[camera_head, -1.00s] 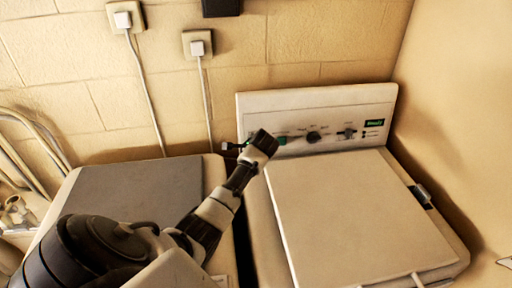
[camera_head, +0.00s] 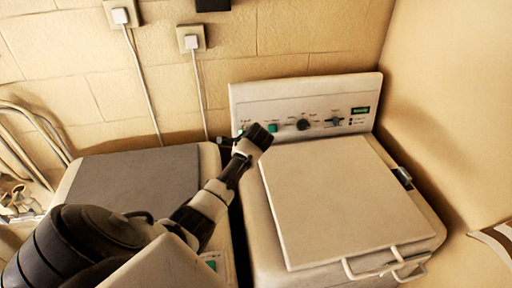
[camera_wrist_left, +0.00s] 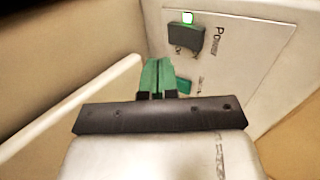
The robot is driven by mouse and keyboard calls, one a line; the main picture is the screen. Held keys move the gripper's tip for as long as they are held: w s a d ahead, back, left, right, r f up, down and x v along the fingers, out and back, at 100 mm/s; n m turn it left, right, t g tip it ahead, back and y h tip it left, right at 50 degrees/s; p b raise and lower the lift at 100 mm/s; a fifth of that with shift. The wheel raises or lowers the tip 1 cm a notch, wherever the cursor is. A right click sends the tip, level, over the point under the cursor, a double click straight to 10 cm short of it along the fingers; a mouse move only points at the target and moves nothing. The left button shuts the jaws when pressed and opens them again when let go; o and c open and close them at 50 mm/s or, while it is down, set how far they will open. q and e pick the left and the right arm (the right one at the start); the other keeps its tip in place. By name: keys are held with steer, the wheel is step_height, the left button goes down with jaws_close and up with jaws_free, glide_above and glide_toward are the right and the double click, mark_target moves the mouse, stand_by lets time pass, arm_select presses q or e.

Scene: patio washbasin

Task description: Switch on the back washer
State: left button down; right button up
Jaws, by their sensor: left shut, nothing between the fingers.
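The washer (camera_head: 250,222) on the right has a pale lid and an upright control panel (camera_head: 300,92) at its back. The panel carries a dark knob (camera_head: 303,124), a green button (camera_head: 272,128) and a lit green display (camera_head: 361,110). My left gripper (camera_head: 262,135) is at the left part of the panel; its fingertips are hidden in the head view. In the left wrist view its green fingers (camera_wrist_left: 158,64) are shut and empty. A dark switch (camera_wrist_left: 184,40) marked Power, with a lit green lamp (camera_wrist_left: 188,18), and a green button (camera_wrist_left: 184,86) are just beyond them. Contact cannot be told.
A second machine with a grey top (camera_head: 130,185) stands left, partly behind my arm. Wall sockets (camera_head: 120,14) with hanging cables are on the brick wall. A side wall (camera_head: 450,110) closes the right. The washer's lid (camera_head: 330,200) is closed and clear.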

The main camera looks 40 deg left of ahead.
arm_select(q)
steer(key=d+f+b+v, duration=0.1)
steer(key=b+v, duration=0.1)
steer(key=v, duration=0.6)
steer(key=shift+s, duration=0.4)
arm_select(e)
steer(key=shift+w+a+f, duration=0.15)
steer(key=shift+f, duration=1.1)
arm_select(q)
steer(key=shift+s+d, duration=0.1)
steer(key=shift+d, duration=0.05)
